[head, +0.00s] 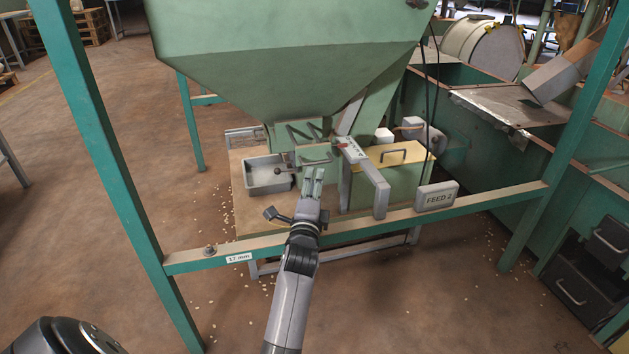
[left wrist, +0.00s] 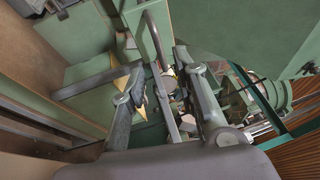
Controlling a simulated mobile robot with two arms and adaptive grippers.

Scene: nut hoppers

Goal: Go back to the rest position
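My left gripper (head: 313,180) reaches in over the green cross rail, in front of the hopper's outlet. In the left wrist view its two fingers (left wrist: 168,92) stand apart with nothing clearly held between them; machine bars show behind the gap. The large green hopper (head: 290,55) hangs above. A grey metal tray (head: 268,174) sits on the bench just left of the gripper. A grey bracket (head: 368,178) with a red mark near its top stands close to the right. My right gripper is not in view.
The green cross rail (head: 400,218) and posts (head: 98,150) frame the bench. Small pale nuts lie scattered on the floor. The floor at left is mostly open.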

